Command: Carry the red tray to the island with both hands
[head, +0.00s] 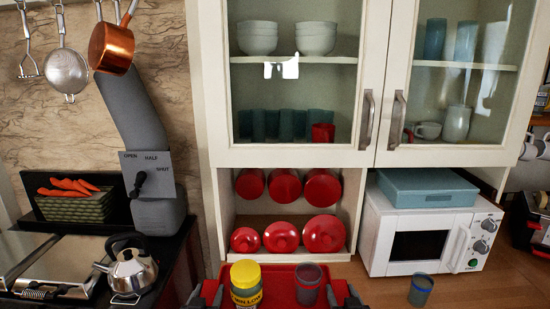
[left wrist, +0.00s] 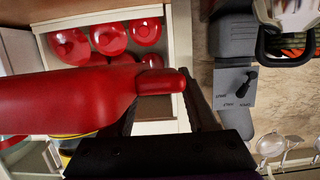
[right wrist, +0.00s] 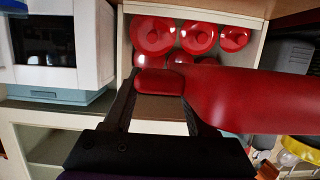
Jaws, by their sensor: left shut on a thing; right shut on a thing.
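The red tray (head: 281,272) is at the bottom centre of the head view, cut off by the lower edge. A yellow tin (head: 245,284) and a grey cup (head: 308,283) stand upright on it. My left gripper (head: 209,297) is shut on the tray's left handle, which shows between its fingers in the left wrist view (left wrist: 160,88). My right gripper (head: 351,297) is shut on the right handle, also seen in the right wrist view (right wrist: 158,86). The tray looks about level. I cannot tell whether it touches the counter. I cannot make out the island.
A wooden counter (head: 480,285) lies ahead, with a blue cup (head: 420,290) right of the tray. A white microwave (head: 425,235) with a blue box (head: 428,187) stands behind. A kettle (head: 131,268) is at left.

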